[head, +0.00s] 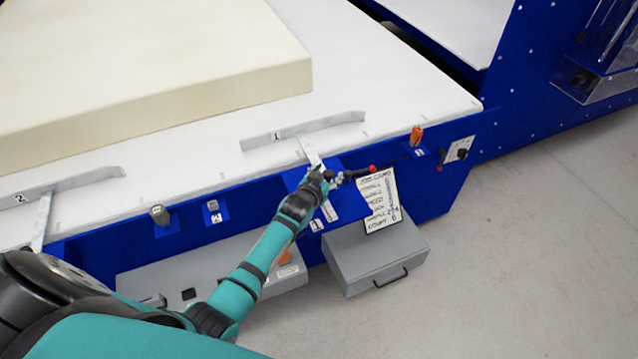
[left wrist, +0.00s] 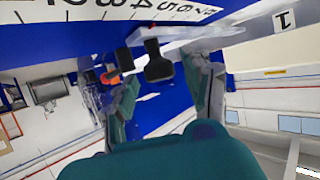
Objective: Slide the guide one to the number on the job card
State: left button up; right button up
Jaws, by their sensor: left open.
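Guide one (head: 345,121), a grey metal bar labelled 1, lies on the white table top near its front edge; its arm reaches down over the blue front. Its label 1 also shows in the left wrist view (left wrist: 285,20). My left gripper (head: 328,178) is at the lower end of that arm. In the left wrist view its fingers (left wrist: 166,92) are apart, with a black knob (left wrist: 158,66) between and beyond them; I cannot tell whether they touch it. A number scale (left wrist: 120,12) runs along the top. The job card (head: 380,205) hangs right of the gripper; its writing is too small to read surely.
A large cream foam block (head: 150,70) lies on the table top behind the guides. Guide two (head: 75,185) is at the left. A red-tipped lever (head: 372,168) is close right of my gripper. A grey drawer box (head: 375,262) juts out below the card. Open floor (head: 540,240) lies right.

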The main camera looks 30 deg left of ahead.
pick_arm(q)
jog(key=v, duration=1)
jog(key=shift+s+r, duration=0.15)
jog(key=shift+s, duration=0.2)
